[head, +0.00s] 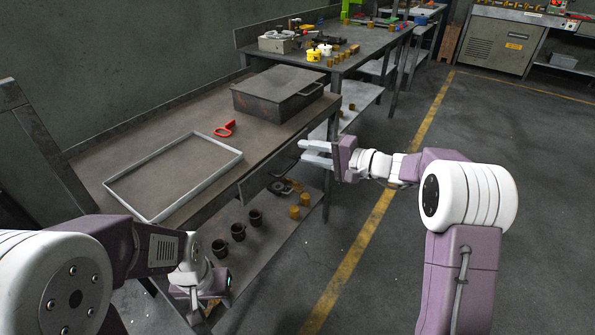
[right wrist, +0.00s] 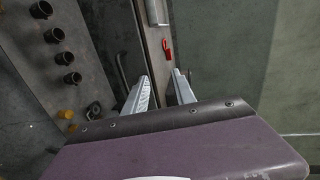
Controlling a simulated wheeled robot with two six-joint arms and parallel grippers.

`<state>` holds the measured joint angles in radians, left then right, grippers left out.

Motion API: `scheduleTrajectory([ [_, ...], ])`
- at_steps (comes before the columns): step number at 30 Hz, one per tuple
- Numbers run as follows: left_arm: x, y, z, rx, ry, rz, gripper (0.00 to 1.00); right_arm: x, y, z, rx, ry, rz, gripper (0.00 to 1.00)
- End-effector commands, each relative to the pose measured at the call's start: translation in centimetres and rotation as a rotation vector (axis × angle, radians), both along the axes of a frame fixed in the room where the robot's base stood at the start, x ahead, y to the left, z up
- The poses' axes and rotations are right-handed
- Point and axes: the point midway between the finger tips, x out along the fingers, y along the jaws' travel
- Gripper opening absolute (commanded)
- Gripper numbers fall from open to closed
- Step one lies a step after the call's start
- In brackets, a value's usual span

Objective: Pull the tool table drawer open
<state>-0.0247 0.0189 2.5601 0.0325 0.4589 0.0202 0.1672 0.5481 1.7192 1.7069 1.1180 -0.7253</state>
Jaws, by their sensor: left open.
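The tool table (head: 165,120) has a grey-brown top. Its drawer front (head: 262,178) lies below the front edge, largely in shadow. A dark bar handle (right wrist: 122,72) shows in the right wrist view, beside the left finger's tip. My right gripper (head: 301,152) is open in front of the table's right part, with its fingers pointing left toward it. In the right wrist view, its two fingers (right wrist: 160,80) are apart with nothing between them. I cannot tell if a finger touches the handle. My left gripper (head: 205,306) is open, low at the table's front left.
A metal tray frame (head: 110,184), red tool (head: 225,128) and dark lidded box (head: 277,94) are on the tabletop. The lower shelf (head: 270,235) holds several dark cups and brass pieces. Another workbench (head: 370,42) stands behind. The floor (head: 400,255) to the right is clear.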

Motion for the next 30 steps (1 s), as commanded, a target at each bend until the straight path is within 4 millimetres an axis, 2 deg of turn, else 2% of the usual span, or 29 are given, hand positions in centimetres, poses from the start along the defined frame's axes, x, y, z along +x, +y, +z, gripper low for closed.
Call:
scheduleTrajectory([
  [1, 0.0, 0.0, -2.2, 0.000, 0.000, 0.000, 0.43, 0.2, -0.4, -2.8, 0.001, 0.009, -0.006, 0.32],
  [3, 0.0, 0.0, -3.4, 0.000, 0.000, 0.000, 0.43, 0.4, -0.8, -4.7, 0.003, 0.023, -0.014, 0.32],
  [6, 0.0, 0.0, -4.8, 0.000, 0.000, 0.000, 0.43, 0.5, -1.4, -6.9, 0.006, 0.040, -0.024, 0.32],
  [9, 0.0, 0.0, -5.7, 0.000, 0.000, 0.000, 0.43, 0.6, -1.7, -8.1, 0.006, 0.047, -0.031, 0.32],
  [17, 0.0, 0.0, -5.9, 0.000, 0.000, 0.000, 0.43, 1.0, -1.5, -8.3, 0.006, 0.046, -0.033, 0.32],
  [27, 0.0, 0.0, -7.3, 0.000, 0.000, 0.000, 0.43, 4.7, 3.8, -9.8, 0.005, 0.046, -0.031, 0.32],
  [30, 0.0, 0.0, -7.5, 0.000, 0.000, 0.000, 0.43, 5.4, 4.8, -10.0, 0.005, 0.047, -0.032, 0.32],
])
